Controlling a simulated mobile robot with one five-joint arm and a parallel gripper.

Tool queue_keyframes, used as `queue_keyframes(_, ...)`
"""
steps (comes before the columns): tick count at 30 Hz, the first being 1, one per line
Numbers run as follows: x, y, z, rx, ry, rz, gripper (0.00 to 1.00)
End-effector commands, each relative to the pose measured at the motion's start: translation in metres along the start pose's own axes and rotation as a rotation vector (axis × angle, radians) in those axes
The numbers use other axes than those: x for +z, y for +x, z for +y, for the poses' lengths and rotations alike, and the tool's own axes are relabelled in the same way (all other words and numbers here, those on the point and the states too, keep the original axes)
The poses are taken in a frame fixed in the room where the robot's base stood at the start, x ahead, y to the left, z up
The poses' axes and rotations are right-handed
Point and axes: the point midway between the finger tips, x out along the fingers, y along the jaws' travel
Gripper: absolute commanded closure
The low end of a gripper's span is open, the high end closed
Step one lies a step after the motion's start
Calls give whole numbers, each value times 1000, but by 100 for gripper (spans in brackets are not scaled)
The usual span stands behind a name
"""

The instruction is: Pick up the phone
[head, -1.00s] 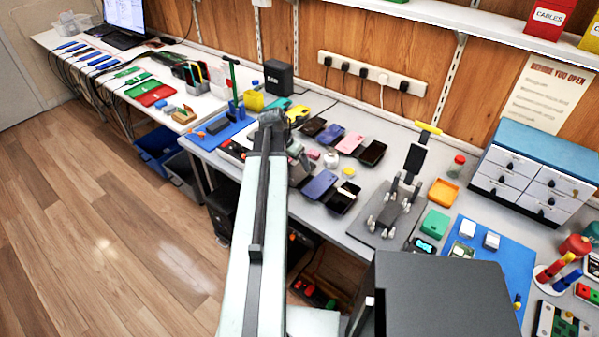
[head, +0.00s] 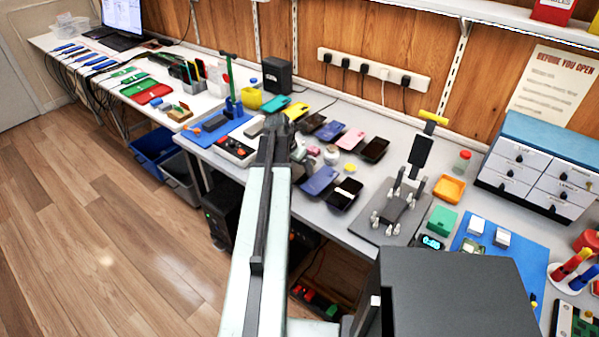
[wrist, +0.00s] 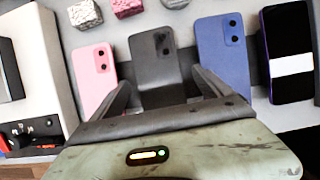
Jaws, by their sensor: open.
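A dark grey phone (wrist: 155,58) lies face down on the grey bench, centred ahead of my open gripper (wrist: 161,80) in the wrist view. The fingers point to either side of its near end; contact cannot be told. A pink phone (wrist: 95,70) lies to its left and a blue phone (wrist: 222,52) to its right. A dark phone with a white band (wrist: 290,60) lies farther right. In the head view my gripper (head: 297,151) is over the bench's front part, largely hidden by my arm, beside the blue phone (head: 320,181).
More phones, including a pink one (head: 350,138) and a black one (head: 374,149), lie close behind. A boxy device with a red button (head: 237,149) is left of my gripper. Small blocks (wrist: 84,14) lie beyond the phones.

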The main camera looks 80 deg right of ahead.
Motion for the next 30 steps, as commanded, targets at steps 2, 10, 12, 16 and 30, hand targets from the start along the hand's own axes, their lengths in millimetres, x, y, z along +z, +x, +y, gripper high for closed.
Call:
queue_keyframes(2,0,-1,0,0,0,0,11)
queue_keyframes(10,1,-2,-1,-1,0,0,83)
queue_keyframes(12,1,-1,-1,-1,1,0,83)
queue_keyframes(16,1,-2,-1,-1,1,0,83)
queue_keyframes(30,30,-70,-1,-1,1,0,83)
